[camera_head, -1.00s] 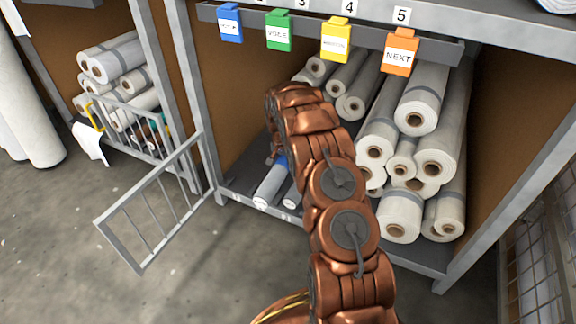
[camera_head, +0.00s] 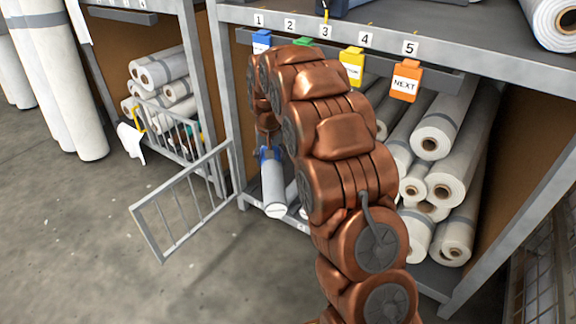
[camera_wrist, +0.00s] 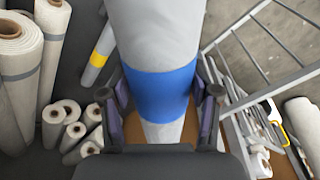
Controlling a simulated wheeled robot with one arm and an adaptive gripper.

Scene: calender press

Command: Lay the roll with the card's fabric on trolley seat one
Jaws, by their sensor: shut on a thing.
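My gripper (camera_head: 268,152) is shut on a pale grey roll (camera_head: 274,190) with a blue band, in front of the lower shelf bay. In the wrist view my gripper (camera_wrist: 160,100) has one finger on each side of the blue band (camera_wrist: 163,92). The roll (camera_wrist: 155,35) runs up out of that picture. In the head view its far end is hidden by the gripper and arm. An orange card marked NEXT (camera_head: 405,80) hangs under number 5; yellow (camera_head: 351,65), green and blue (camera_head: 262,42) cards hang to its left. I cannot make out a trolley.
Large white rolls (camera_head: 438,125) are stacked in the bay at right. An open barred gate (camera_head: 188,200) stands left of the held roll. A smaller roll with a yellow band (camera_wrist: 98,58) lies beside it in the wrist view. The floor (camera_head: 85,230) at left is clear.

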